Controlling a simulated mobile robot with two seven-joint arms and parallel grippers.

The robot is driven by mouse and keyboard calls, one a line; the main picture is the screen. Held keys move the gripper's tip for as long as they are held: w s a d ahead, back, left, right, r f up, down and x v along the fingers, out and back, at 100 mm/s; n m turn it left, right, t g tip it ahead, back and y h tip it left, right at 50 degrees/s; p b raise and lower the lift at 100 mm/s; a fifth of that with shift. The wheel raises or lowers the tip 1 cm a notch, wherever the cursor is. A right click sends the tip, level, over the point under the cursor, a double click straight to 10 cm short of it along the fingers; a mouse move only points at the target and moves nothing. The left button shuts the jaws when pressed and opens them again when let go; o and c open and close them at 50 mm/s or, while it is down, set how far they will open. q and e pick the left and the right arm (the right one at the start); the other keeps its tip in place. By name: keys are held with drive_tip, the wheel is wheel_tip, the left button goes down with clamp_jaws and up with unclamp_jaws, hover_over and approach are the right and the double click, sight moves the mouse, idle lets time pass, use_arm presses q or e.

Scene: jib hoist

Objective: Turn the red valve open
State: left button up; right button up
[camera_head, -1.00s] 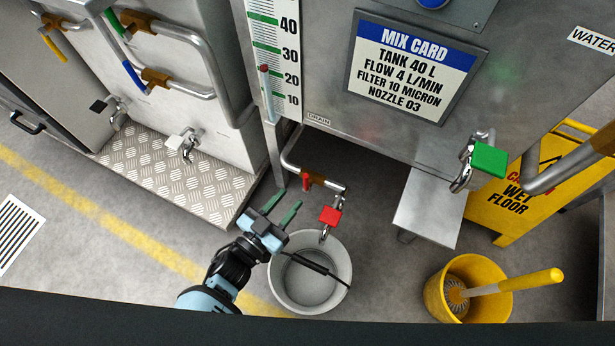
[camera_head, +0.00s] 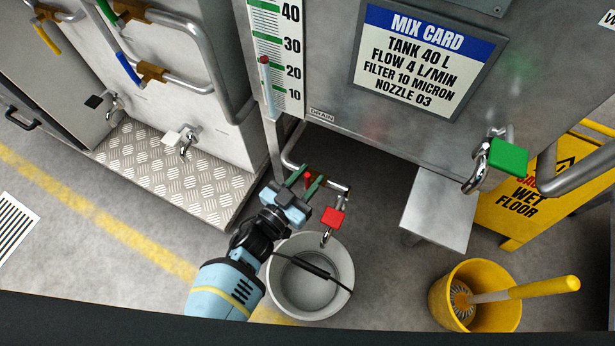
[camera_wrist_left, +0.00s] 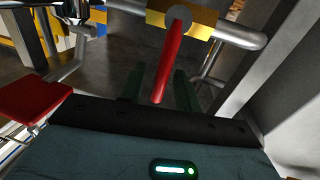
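The red valve lever (camera_wrist_left: 170,62) hangs from a brass valve body (camera_wrist_left: 182,17) on the drain pipe, standing across the pipe in the left wrist view. In the head view the red lever (camera_head: 308,180) is partly hidden by my left gripper (camera_head: 312,175). The two green fingers are open and apart. In the left wrist view the lever lies between the fingers of my left gripper (camera_wrist_left: 158,88), with gaps on both sides; contact is not visible. My right gripper is not in view.
A tap with a red square handle (camera_head: 333,218) sits just right of my gripper, above a grey bucket (camera_head: 346,270). A yellow bucket with a brush (camera_head: 440,300) and a wet-floor sign (camera_head: 520,215) stand to the right.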

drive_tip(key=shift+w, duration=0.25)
use_arm(q)
drive_tip(key=shift+c, duration=0.5)
clamp_jaws()
